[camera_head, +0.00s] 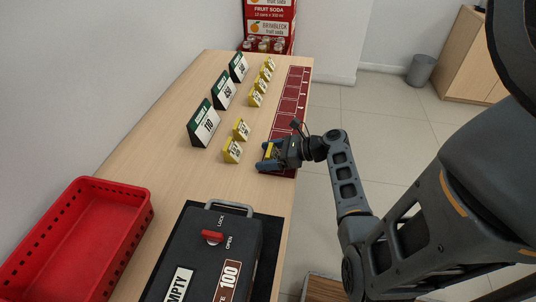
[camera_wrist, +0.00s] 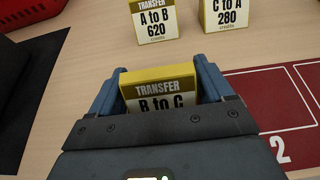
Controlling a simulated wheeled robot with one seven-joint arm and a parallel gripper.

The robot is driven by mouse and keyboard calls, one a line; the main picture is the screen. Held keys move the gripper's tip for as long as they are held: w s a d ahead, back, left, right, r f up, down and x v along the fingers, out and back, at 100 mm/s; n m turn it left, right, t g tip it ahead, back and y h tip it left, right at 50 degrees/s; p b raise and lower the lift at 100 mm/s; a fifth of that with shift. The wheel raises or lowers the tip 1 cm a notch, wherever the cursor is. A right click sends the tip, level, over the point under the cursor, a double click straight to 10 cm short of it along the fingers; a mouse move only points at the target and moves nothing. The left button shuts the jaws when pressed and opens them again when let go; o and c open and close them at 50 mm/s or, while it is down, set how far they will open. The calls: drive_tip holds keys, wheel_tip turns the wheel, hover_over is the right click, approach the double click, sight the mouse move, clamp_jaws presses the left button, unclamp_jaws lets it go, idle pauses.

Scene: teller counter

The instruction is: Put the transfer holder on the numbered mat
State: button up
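The transfer holder, a yellow-topped card stand reading "B to C" (camera_wrist: 158,90), is between the two blue fingers of my gripper (camera_wrist: 158,88), which press close on both its sides. Its lower part is hidden by the gripper. In the head view my gripper (camera_head: 268,158) is at the near end of the dark red numbered mat (camera_head: 290,103), with the yellow holder (camera_head: 270,150) between its fingers. In the wrist view the mat (camera_wrist: 280,95) shows at the right with a white "2". I cannot tell whether the holder touches the mat.
Two yellow holders, "A to B 620" (camera_wrist: 152,22) and "C to A 280" (camera_wrist: 228,17), stand left of my gripper in the head view. Green-edged signs (camera_head: 203,124) and more yellow holders stand further back. A dark case (camera_head: 205,255) and red crate (camera_head: 85,230) are nearer.

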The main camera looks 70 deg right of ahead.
drive_tip(key=shift+o, duration=1.4)
drive_tip(key=shift+s+r, duration=0.15)
drive_tip(key=shift+r, duration=0.05)
drive_tip(key=v, duration=1.1)
drive_tip(key=shift+s, duration=0.35)
drive_tip(key=shift+r, duration=0.1)
